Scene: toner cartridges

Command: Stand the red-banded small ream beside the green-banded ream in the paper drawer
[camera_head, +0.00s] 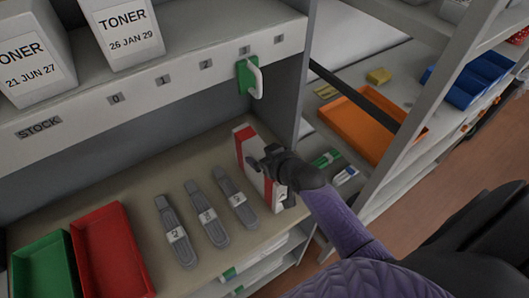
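The red-banded ream (246,143) is a narrow white block with red bands, standing on the beige shelf at its right end. My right gripper (266,162) is dark and lies across the ream's near side, overlapping it. Its fingers are small and partly hidden, so I cannot tell whether they are closed on the ream. White stacked items with a green mark (229,273) show below the shelf's front edge; I cannot tell whether they are the green-banded ream or the drawer. My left gripper is not in view.
Several grey labelled tools (206,214) lie left of the ream. A red bin (112,254) and a green bin (44,268) stand further left. Toner boxes (122,30) sit on the shelf above. An orange tray (364,124) lies on the right unit, behind a post.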

